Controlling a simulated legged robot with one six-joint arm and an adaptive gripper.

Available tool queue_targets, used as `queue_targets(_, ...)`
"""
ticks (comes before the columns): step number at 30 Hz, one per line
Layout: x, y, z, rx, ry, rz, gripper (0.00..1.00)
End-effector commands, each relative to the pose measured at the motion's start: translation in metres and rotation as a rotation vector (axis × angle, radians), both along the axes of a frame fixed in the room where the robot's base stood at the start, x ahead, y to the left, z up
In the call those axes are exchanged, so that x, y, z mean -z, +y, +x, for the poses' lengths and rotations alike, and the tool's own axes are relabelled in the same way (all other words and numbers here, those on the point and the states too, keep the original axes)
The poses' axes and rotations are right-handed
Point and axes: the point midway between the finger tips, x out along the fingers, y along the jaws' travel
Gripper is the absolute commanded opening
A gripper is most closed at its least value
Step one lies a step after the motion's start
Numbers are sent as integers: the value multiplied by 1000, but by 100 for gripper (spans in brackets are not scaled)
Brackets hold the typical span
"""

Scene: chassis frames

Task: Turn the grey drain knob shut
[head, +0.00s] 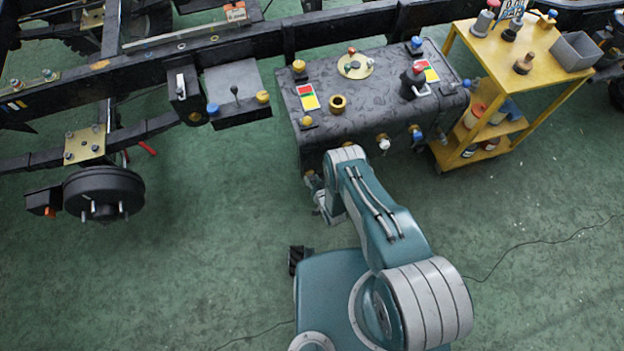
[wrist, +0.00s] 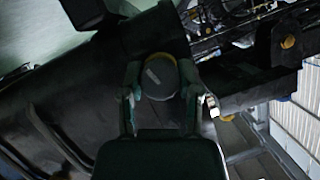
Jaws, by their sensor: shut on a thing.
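The grey drain knob (wrist: 155,76) shows in the wrist view as a round dark-grey cap with a lighter mark on its face. My gripper (wrist: 161,84) has one finger on each side of the knob and is shut on it. In the head view, my gripper (head: 314,184) is low at the front left of the dark tank (head: 362,105). The knob cannot be made out there, as my arm and gripper cover that place. How far the knob is turned cannot be told.
A yellow cart (head: 547,100) stands to the right. A wheel hub (head: 103,195) is at the left. The green floor in front is mostly clear, with a thin cable at the right.

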Motion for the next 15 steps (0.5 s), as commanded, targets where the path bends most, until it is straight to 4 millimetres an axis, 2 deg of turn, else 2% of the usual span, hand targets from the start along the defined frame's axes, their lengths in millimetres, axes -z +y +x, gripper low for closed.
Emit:
queue_targets(6,-1,-1,2,3,40,156,0)
queue_targets(15,-1,-2,3,5,79,292,0)
